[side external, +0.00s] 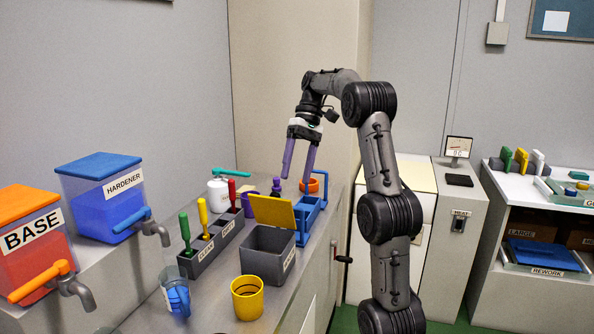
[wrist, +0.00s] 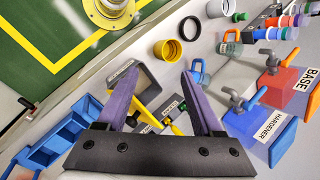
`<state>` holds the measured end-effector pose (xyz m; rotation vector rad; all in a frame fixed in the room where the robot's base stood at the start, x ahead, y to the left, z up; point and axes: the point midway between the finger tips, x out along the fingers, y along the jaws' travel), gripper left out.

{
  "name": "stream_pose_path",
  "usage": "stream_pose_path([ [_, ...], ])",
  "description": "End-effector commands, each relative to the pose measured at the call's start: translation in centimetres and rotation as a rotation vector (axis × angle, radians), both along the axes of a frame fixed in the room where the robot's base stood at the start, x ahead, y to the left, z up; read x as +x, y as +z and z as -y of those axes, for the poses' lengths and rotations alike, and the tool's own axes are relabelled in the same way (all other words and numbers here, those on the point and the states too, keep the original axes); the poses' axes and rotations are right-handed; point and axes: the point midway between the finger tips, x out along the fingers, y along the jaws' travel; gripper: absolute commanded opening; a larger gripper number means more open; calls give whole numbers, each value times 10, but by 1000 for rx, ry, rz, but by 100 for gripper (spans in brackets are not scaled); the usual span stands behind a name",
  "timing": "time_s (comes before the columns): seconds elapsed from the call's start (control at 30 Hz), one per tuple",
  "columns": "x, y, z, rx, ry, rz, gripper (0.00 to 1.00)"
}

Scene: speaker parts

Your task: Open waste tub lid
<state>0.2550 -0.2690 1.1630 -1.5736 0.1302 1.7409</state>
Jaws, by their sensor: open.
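The grey waste tub (side external: 262,262) stands on the bench with its open top showing. A label on its side is too small to read. A yellow lid panel (side external: 270,212) stands raised and tilted at the tub's back edge. In the wrist view the tub (wrist: 148,78) lies beyond the fingertips, and yellow parts of the lid (wrist: 150,116) show between the fingers. My gripper (side external: 294,179) has two purple fingers pointing down, spread apart and empty. It is above and behind the lid, apart from it. It also shows in the wrist view (wrist: 159,80).
A grey holder (side external: 213,248) with green, yellow and red-handled tools stands left of the tub. A yellow cup (side external: 247,298) is in front and a blue rack (side external: 309,215) behind right. The BASE (side external: 30,245) and HARDENER (side external: 105,195) tanks with taps stand at the left.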

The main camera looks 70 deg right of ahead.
Motion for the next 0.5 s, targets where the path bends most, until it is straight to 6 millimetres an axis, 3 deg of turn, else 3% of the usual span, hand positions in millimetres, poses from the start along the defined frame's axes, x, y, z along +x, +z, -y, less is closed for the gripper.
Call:
stream_pose_path([
  [0.13,0,0,0,0,0,0,66],
  [0.27,1,-6,-4,-9,30,-23,43],
  [0.37,3,-24,-16,-46,128,-99,25],
  [0.5,0,-60,-39,-158,402,-276,0],
])
